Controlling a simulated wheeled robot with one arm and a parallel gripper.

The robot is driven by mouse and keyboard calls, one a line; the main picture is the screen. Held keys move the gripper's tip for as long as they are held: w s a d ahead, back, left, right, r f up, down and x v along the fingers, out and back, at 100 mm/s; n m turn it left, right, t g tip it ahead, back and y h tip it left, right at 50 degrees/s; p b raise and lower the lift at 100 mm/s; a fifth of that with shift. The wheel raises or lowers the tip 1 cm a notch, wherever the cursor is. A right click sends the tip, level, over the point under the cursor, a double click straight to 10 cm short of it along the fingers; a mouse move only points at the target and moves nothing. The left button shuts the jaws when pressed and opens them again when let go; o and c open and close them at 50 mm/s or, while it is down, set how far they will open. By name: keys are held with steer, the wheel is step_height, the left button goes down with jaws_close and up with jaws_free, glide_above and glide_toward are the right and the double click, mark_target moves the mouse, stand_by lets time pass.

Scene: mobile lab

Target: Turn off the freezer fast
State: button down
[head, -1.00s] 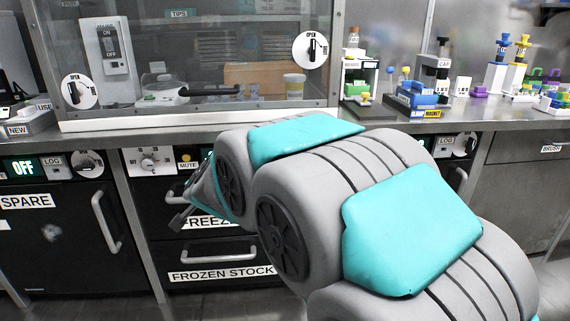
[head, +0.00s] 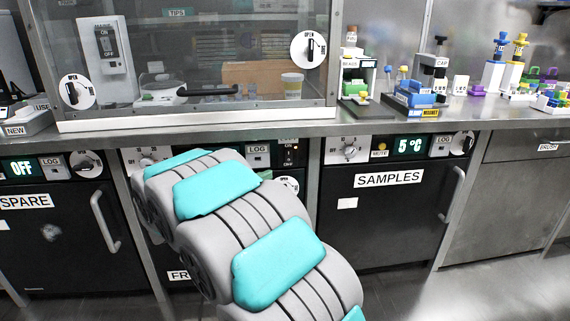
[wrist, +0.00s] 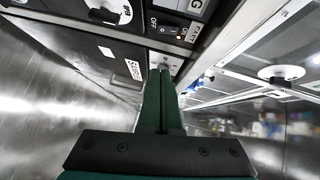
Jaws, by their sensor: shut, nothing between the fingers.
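The freezer is the middle black unit under the bench, with part of its label (head: 178,275) showing beside my arm. Its ON/OFF switch (head: 289,154) sits at the right end of its control panel, right of a LOG button (head: 257,155). In the wrist view a switch marked OFF (wrist: 172,31) with a small orange light shows beyond my fingertips. My gripper (wrist: 162,72) is shut and empty, pointing toward the panel, apart from that switch in the picture. In the head view my arm hides the gripper and much of the freezer.
The SPARE unit (head: 60,245) reading OFF stands left, the SAMPLES unit (head: 390,225) reading 5 °C right. A glass-fronted cabinet (head: 190,60) stands on the steel bench (head: 330,128), whose edge overhangs the panels. Round knobs (head: 86,163) lie near. Floor at the right is clear.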

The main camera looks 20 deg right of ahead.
mark_target(288, 156)
steer(key=shift+d, duration=0.15)
steer(key=shift+w+a+f+p+x, duration=0.1)
steer(key=shift+w+a+p+x, duration=0.25)
steer(key=shift+x, duration=1.75)
steer(key=shift+w+a+f+p+x, duration=0.1)
steer(key=shift+w+p+x, duration=0.3)
steer(key=shift+x, duration=1.7)
steer(key=shift+w+a+p+x, duration=0.25)
steer(key=shift+w+x, duration=0.2)
steer(key=shift+x, duration=1.65)
steer(key=shift+f, duration=0.1)
